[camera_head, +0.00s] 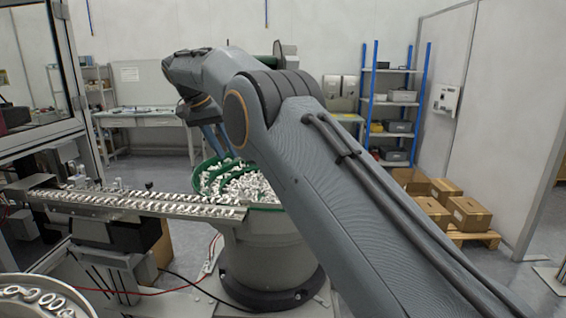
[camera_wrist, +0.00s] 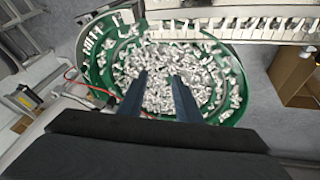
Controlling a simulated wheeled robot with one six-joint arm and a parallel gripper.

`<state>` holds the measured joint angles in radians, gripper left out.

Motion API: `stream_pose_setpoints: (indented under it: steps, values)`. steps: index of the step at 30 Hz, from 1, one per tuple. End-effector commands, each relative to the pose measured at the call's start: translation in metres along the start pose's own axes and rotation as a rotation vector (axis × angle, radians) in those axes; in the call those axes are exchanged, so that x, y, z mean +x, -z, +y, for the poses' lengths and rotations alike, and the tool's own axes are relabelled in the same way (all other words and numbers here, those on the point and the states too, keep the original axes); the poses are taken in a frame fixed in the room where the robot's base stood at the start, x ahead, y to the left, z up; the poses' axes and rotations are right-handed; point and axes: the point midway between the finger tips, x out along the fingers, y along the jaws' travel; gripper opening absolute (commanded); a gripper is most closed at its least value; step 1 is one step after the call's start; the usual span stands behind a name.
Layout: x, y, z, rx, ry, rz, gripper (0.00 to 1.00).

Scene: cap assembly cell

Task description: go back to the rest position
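My gripper (camera_wrist: 158,82) shows in the wrist view as two dark blue fingers, spread apart with nothing between them. It points down over the green-rimmed feeder bowl (camera_wrist: 240,105), which is full of small white and grey caps (camera_wrist: 160,60). In the head view my gripper (camera_head: 215,140) hangs above the bowl (camera_head: 205,166), partly behind my own arm. My arm reaches from the lower right up and over to the bowl. The height of the fingertips above the caps is hard to tell.
A linear track (camera_head: 140,203) lined with parts runs left from the bowl. A second bowl (camera_head: 40,300) with rings is at the lower left. A blue shelf rack (camera_head: 370,100) and cardboard boxes (camera_head: 468,214) stand at the right. A workbench (camera_head: 140,118) is behind.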

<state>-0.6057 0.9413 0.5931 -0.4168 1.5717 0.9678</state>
Motion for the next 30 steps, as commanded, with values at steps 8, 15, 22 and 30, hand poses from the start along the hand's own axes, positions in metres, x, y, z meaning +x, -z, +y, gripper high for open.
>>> stream_pose_setpoints:
  steps: [8,15,22,30]
  values:
    - [0.022,0.012,0.029,-0.063,0.023,-0.026,0.31]
    - [0.056,0.017,0.077,-0.147,0.063,-0.065,0.31]
    - [0.102,-0.003,0.157,-0.237,0.136,-0.106,0.31]
    - [0.149,-0.064,0.258,-0.302,0.223,-0.129,0.31]
